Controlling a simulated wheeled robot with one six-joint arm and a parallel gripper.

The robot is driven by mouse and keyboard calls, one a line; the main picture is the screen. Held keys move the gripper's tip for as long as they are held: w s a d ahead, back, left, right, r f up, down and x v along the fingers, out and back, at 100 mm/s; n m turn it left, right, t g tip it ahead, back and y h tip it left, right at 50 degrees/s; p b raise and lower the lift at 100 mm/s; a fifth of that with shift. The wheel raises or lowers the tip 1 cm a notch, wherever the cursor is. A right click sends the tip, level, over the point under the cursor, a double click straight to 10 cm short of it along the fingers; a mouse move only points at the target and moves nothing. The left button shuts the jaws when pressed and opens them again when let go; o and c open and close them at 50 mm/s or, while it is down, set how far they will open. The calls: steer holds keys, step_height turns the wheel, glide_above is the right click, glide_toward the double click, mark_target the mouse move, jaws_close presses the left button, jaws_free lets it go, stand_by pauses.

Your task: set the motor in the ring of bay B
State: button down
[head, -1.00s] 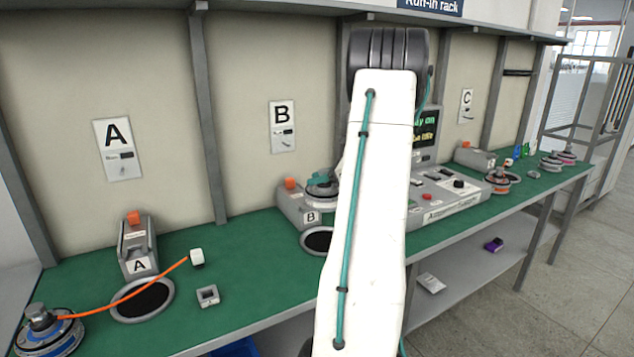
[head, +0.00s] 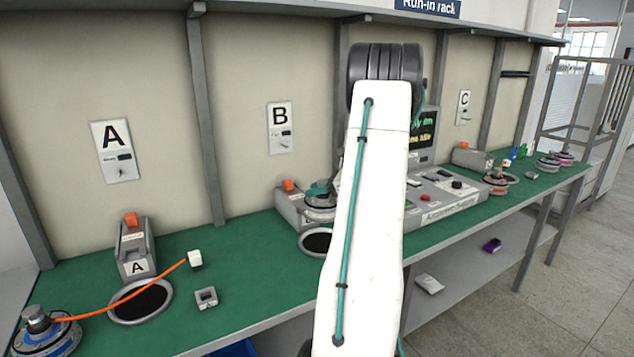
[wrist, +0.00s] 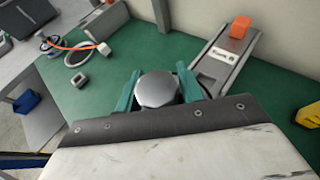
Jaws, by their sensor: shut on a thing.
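In the head view, the motor (head: 318,208) is a silver disc beside the bay B block (head: 291,208). It is held slightly above and behind the dark-centred ring (head: 316,242) of bay B, whose right part is hidden by my arm. My gripper (head: 321,188) shows as a bit of teal at the motor's top. In the wrist view, the two teal fingers of my gripper (wrist: 158,88) are shut on the motor's round silver top (wrist: 156,89). The bay B block (wrist: 226,62) with its orange part stands to the right. The ring is hidden there.
Bay A holds a ring (head: 141,301), a block (head: 135,250) and another motor (head: 46,333) with an orange cable. A small grey square piece (head: 206,297) lies between the bays. A control console (head: 447,193) stands right of my arm. The wall stands close behind.

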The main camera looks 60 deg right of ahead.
steer(key=shift+f, duration=3.65)
steer(key=shift+f, duration=0.15)
steer(key=shift+f, duration=0.65)
steer(key=shift+f, duration=0.15)
steer(key=shift+f, duration=0.35)
steer(key=shift+f, duration=0.65)
steer(key=c, duration=0.8)
jaws_free()
steer(key=shift+s+f, duration=0.1)
